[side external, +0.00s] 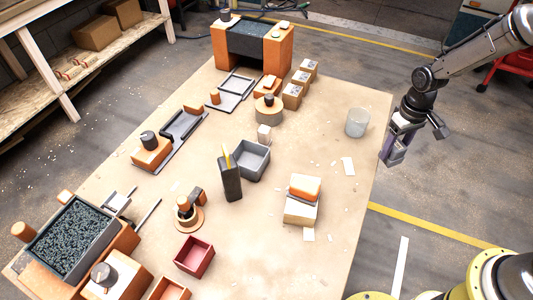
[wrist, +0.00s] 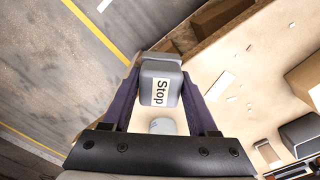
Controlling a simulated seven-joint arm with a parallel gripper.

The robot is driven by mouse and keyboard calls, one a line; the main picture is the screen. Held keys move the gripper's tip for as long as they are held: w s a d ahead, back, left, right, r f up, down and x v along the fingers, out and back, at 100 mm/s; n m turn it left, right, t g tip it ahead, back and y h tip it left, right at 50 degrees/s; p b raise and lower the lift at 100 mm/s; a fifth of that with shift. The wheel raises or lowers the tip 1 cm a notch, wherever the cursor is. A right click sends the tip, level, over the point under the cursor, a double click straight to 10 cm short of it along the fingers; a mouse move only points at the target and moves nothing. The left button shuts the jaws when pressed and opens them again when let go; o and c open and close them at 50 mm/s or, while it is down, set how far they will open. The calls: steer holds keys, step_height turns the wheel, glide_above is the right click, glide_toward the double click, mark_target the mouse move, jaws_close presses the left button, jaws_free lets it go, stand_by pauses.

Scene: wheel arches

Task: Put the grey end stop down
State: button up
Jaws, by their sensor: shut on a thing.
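The grey end stop (wrist: 160,66) is a rounded grey block with a white label reading "Stop". In the wrist view it sits between the two purple-grey fingers of my gripper (wrist: 160,88), which is shut on it. In the side view my gripper (side external: 393,158) hangs at the right edge of the table (side external: 340,200). I cannot make out the end stop clearly there. In the wrist view the floor lies to the left of the end stop and the tabletop to its right.
A pale cup (side external: 357,123) stands near the table's right edge, close to my gripper; it also shows in the wrist view (wrist: 162,126). A box with an orange top (side external: 304,187) and a grey tray (side external: 251,160) stand farther in.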

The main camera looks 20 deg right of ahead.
steer(key=shift+s+r, duration=0.15)
steer(key=shift+s, duration=0.1)
steer(key=w+a+r+n, duration=0.1)
steer(key=a+r+n, duration=0.4)
steer(key=a, duration=0.5)
steer(key=w+a+r+n, duration=0.1)
steer(key=a+r+n, duration=0.4)
steer(key=a, duration=0.5)
steer(key=m, duration=0.1)
glide_toward(280, 153)
steer(key=shift+s+d+f, duration=0.25)
steer(key=shift+s+f, duration=0.05)
steer(key=shift+s, duration=0.2)
steer(key=shift+w+a+f, duration=0.25)
steer(key=shift+w+f, duration=0.3)
steer(key=shift+f, duration=1.7)
steer(key=shift+f, duration=0.15)
